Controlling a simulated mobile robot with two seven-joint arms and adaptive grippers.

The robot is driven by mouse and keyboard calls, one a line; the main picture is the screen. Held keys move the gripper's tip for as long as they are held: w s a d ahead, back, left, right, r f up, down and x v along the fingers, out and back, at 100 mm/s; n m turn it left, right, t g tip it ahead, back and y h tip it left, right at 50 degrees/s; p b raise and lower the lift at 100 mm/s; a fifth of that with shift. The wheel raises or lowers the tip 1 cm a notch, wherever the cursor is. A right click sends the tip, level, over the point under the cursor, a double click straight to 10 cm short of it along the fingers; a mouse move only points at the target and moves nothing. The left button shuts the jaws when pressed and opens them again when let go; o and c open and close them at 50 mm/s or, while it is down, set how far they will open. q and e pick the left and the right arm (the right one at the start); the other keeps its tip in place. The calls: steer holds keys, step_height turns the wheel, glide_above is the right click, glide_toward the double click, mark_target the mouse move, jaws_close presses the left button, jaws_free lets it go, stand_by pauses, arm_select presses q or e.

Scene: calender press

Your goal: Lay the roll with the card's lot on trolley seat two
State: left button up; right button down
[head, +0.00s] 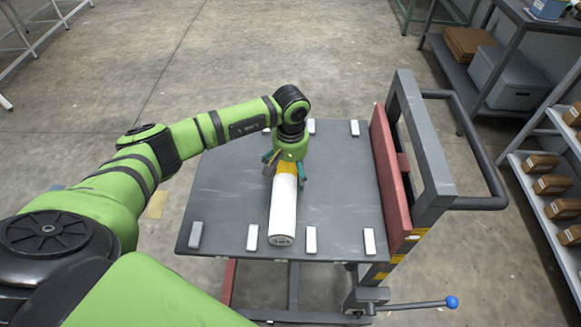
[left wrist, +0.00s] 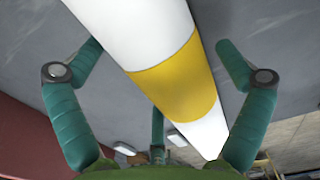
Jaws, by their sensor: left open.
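A white roll (head: 284,208) with a yellow band (head: 287,166) lies lengthwise on the grey trolley top (head: 345,190). Its near end sits between the second and third white blocks from the left at the front edge. My left gripper (head: 285,168) is over the roll's far part, at the yellow band. In the left wrist view its fingers (left wrist: 158,45) are spread on both sides of the roll (left wrist: 140,30), with gaps, so it is open. The roll's far end is hidden by my gripper in the head view. No card is in view. My right gripper is not in view.
White blocks line the front (head: 311,240) and back (head: 354,128) edges of the trolley top. A red board (head: 390,180) and grey frame with handle (head: 480,203) stand at its right. A blue-knobbed lever (head: 420,305) sticks out below. Shelves with boxes (head: 541,163) are far right.

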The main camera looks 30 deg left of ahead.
mark_target(291, 164)
arm_select(q)
step_height(291, 164, up, 11)
steer(key=b, duration=0.4)
steer(key=shift+r, duration=0.65)
steer(key=shift+f, duration=0.1)
